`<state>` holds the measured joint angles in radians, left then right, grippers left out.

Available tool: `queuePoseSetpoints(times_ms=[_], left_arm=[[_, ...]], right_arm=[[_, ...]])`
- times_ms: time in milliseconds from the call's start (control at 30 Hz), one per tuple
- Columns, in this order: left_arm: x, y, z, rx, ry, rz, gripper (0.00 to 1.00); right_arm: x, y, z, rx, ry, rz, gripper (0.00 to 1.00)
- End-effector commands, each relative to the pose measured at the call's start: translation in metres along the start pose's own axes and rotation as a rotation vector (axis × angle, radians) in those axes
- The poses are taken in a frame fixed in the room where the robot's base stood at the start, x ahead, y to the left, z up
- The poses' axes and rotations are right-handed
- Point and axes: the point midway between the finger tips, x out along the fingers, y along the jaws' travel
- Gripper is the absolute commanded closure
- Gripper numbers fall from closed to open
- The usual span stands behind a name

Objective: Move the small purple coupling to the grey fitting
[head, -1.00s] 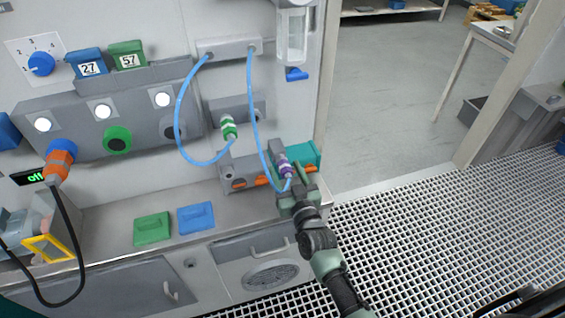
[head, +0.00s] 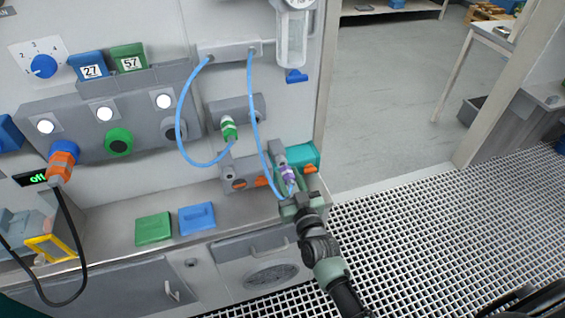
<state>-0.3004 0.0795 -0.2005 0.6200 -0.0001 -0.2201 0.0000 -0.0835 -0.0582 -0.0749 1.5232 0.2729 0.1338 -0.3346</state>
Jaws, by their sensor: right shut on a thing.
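The small purple coupling (head: 288,174), banded with white, is at the end of a blue hose, in front of the grey and teal block low on the wall. My right gripper (head: 291,194) is at its lower end and shut on it; the jaws hide part of the contact. Whether the coupling's upper end touches the grey piece (head: 280,152) above it I cannot tell. A grey fitting (head: 259,106) shows at the right of the wall plate, with no coupling visible on it. My left gripper is not in view.
A green coupling (head: 229,128) with another blue hose (head: 180,120) sits to the left. A blue block (head: 197,218) and a green block (head: 153,228) lie on the ledge. A clear filter bowl (head: 292,38) hangs above.

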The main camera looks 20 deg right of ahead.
Motion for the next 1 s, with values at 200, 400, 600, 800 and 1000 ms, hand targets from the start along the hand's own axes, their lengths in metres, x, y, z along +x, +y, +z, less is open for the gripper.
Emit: queuePoseSetpoints(times_ms=[200, 400, 600, 800, 1000], left_arm=[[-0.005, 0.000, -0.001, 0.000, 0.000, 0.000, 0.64], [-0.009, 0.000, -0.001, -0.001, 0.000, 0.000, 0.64], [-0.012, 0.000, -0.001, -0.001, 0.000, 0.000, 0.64], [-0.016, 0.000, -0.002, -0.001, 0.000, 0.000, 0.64], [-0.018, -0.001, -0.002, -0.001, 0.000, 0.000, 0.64]], right_arm=[[-0.009, 0.000, -0.001, 0.000, -0.001, -0.001, 1.00], [-0.017, 0.000, -0.001, -0.001, 0.000, -0.001, 1.00], [-0.025, 0.000, -0.001, -0.001, 0.000, 0.000, 1.00], [-0.033, 0.000, -0.001, 0.000, 0.000, 0.000, 1.00], [-0.039, 0.000, -0.001, 0.000, 0.001, 0.000, 1.00]])
